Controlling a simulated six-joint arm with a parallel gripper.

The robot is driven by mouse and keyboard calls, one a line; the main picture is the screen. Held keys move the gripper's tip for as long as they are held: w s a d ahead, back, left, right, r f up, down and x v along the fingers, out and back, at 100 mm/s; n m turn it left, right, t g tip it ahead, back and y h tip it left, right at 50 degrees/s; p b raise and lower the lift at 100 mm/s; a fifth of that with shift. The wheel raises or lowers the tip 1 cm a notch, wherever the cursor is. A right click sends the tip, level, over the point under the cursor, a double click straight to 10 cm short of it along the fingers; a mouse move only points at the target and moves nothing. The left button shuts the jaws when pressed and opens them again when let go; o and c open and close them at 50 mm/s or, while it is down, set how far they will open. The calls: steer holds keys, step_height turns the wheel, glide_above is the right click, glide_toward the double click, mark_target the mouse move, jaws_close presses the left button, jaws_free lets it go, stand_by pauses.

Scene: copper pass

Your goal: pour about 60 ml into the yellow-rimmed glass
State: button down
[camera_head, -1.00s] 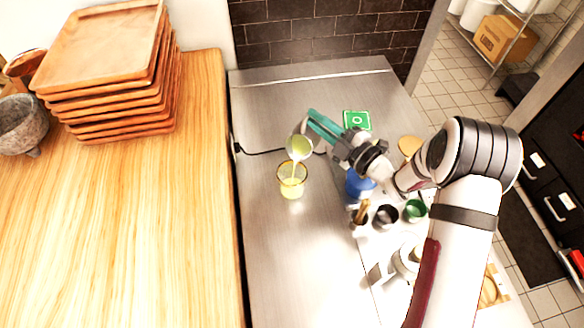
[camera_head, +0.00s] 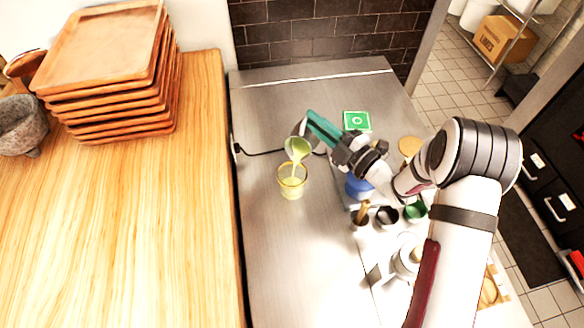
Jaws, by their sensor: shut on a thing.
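The yellow-rimmed glass (camera_head: 291,190) stands upright on the steel counter and holds some pale yellow-green liquid. My gripper (camera_head: 312,130) is shut on a small pouring vessel (camera_head: 299,148) with green liquid in it. The vessel is tilted with its mouth down and to the left, just above the glass. A thin pale stream (camera_head: 295,170) runs from its lip into the glass. The gripper's teal fingers cover part of the vessel. The exact liquid level in the glass is too small to read.
A green square card (camera_head: 357,121) lies behind the gripper. A blue container (camera_head: 359,187), a dark cup (camera_head: 387,216) and a green cup (camera_head: 415,210) stand at right under my arm. A wooden counter with stacked trays (camera_head: 110,90) is at left. The steel in front of the glass is clear.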

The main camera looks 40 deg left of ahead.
steer(key=shift+s+d+r+n, duration=0.2)
steer(key=shift+s+n, duration=0.2)
steer(key=shift+s, duration=0.2)
steer(key=w+m, duration=0.1)
steer(key=w+f+m+h, duration=0.1)
steer(key=w+a+f+m, duration=0.1)
steer(key=shift+w+m, duration=0.3)
steer(key=shift+w, duration=0.05)
steer(key=shift+w+f+m+g+h, duration=0.1)
steer(key=shift+w+m+g+h, duration=0.2)
steer(key=shift+w+m+h, duration=0.35)
steer(key=shift+w+a+f+m, duration=0.1)
steer(key=shift+w+f+m, duration=0.05)
steer(key=shift+f+m, duration=0.35)
steer(key=shift+w+a+f+m, duration=0.15)
steer(key=shift+f+m, duration=0.1)
steer(key=shift+f, duration=0.35)
steer(key=shift+f, duration=0.1)
steer(key=shift+w+f+g, duration=0.2)
steer(key=shift+f+g, duration=0.15)
steer(key=shift+g, duration=0.05)
steer(key=w+a+f+m+g+h+p, duration=0.1)
steer(key=w+f+m+g+h+p, duration=0.1)
steer(key=w+m, duration=0.3)
steer(key=shift+w+a+f+m+g, duration=0.3)
steer(key=shift+w+f+g, duration=0.1)
steer(key=shift+w, duration=0.5)
stand_by(1.7)
